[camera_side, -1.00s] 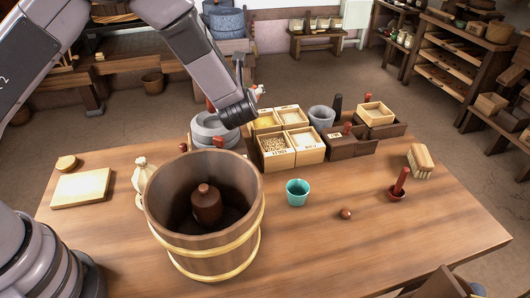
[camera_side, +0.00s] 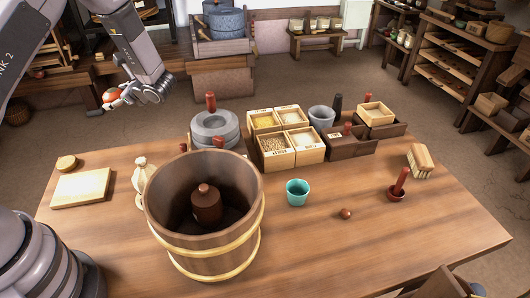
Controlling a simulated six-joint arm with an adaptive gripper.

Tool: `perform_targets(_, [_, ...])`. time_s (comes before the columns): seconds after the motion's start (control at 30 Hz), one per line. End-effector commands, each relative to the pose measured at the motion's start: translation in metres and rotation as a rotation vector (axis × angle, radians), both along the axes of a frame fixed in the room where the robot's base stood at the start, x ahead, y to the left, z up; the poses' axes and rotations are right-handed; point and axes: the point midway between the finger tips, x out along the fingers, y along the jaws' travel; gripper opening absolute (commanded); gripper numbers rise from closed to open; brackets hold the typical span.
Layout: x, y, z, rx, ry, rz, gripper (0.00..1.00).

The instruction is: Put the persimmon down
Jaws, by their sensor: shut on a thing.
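The persimmon (camera_side: 111,95) is a small round orange-red fruit at the upper left, held at the end of my gripper (camera_side: 116,98). My gripper is shut on it, and its fingers partly cover the fruit. Both are in the air, beyond the far left part of the wooden table (camera_side: 300,245) as seen in the picture. The fruit touches nothing else that I can see. How high it is above the table or floor is hard to tell.
A large wooden tub (camera_side: 205,240) stands at the front left. A pale board (camera_side: 80,188) lies at left. Grain boxes (camera_side: 277,150) stand at the back; a teal cup (camera_side: 297,192) stands mid-table.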

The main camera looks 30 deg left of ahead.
Motion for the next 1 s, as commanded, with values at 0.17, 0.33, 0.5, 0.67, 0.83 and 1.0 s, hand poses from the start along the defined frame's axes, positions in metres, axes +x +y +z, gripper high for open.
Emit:
perform_targets(0.17, [0.000,0.000,-0.037,0.001,0.004,-0.002,0.24])
perform_targets(0.33, [0.000,0.000,-0.071,0.002,0.003,-0.004,0.24])
perform_targets(0.5, [0.001,-0.001,-0.098,0.001,0.001,-0.003,0.24])
perform_targets(0.67, [0.000,-0.001,-0.130,0.000,0.002,-0.005,0.24])
perform_targets(0.83, [0.001,-0.001,-0.152,0.000,-0.001,-0.004,0.24])
perform_targets(1.0, [0.000,-0.001,-0.175,0.000,0.002,-0.004,0.24])
